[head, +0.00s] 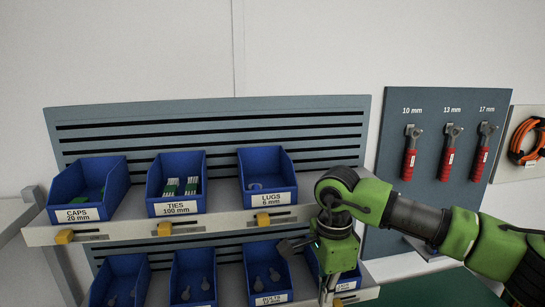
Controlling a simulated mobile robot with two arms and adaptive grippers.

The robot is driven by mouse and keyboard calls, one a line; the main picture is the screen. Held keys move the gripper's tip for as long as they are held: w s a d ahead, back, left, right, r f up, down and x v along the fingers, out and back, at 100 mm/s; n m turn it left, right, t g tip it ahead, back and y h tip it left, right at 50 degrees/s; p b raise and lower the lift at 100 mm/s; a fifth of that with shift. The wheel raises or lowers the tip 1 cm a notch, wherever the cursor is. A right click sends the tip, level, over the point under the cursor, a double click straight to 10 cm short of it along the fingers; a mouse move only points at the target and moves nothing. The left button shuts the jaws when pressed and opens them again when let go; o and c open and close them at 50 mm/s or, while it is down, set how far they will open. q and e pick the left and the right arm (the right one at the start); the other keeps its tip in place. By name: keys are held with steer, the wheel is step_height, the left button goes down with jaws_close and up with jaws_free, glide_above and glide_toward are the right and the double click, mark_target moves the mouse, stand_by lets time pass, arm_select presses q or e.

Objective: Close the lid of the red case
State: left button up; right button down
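No red case or lid shows in the head view. My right arm, green and dark grey, comes in from the right and bends down in front of the blue bins. My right gripper (326,270) is at the lower end of this arm, in front of the lower row. Its fingers are not clear enough to tell whether they are open or shut. My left gripper is not in view.
A grey rack (215,118) holds two rows of blue bins, including the ties bin (176,184) and lugs bin (267,182). A tool board (440,105) with red-handled wrenches hangs at the right, beside an orange coil (527,142). A green surface (430,291) shows below.

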step_height(320, 180, down, 4)
steer(key=b, duration=0.3)
stand_by(0.4)
steer(key=s+d+b, duration=0.2)
steer(key=s, duration=0.5)
steer(key=shift+s+b, duration=0.15)
steer(key=shift+b, duration=0.15)
stand_by(0.9)
steer(key=shift+f, duration=0.1)
steer(key=shift+s+f+b, duration=0.2)
steer(key=shift+s+b, duration=0.2)
steer(key=shift+s+d+f+b, duration=0.15)
steer(key=shift+s+f+b, duration=0.1)
steer(key=shift+s+b, duration=0.25)
steer(key=shift+s+d+f+b, duration=0.2)
steer(key=shift+s+f+b, duration=0.1)
steer(key=shift+s, duration=0.35)
steer(key=shift+s+d+f+b, duration=0.2)
steer(key=shift+s+b, duration=0.2)
steer(key=shift+s, duration=0.2)
steer(key=shift+r, duration=0.1)
